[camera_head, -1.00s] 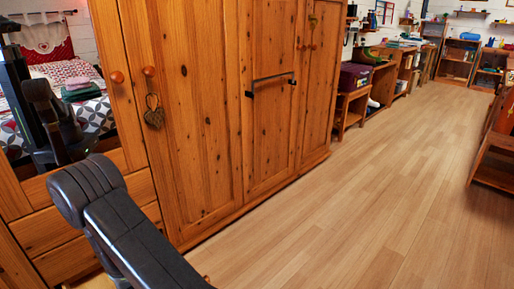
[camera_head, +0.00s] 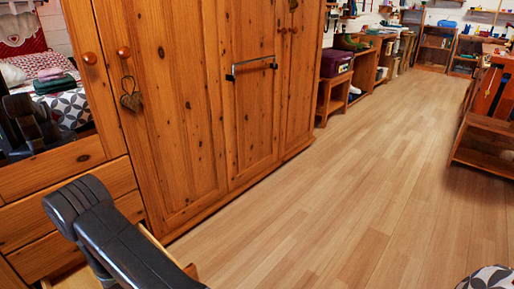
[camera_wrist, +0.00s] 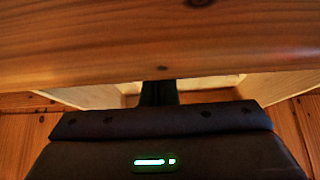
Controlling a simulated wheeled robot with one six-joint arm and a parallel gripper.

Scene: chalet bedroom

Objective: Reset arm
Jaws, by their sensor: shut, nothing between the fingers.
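My gripper (camera_wrist: 158,94) shows in the wrist view as a narrow dark shape beyond its dark body with a green light. It is shut and holds nothing. A wooden board (camera_wrist: 160,45) crosses the upper part of that view and hides the fingertips' far end. Pale drawer-like walls lie beyond it on both sides. In the head view my dark arm reaches down over an open drawer (camera_head: 148,236) at the bottom left; the gripper itself is hidden there.
A bed (camera_head: 65,95) shows behind. Shelves line the far wall. The wooden floor (camera_head: 340,200) is clear. A patterned item (camera_head: 490,279) shows at bottom right.

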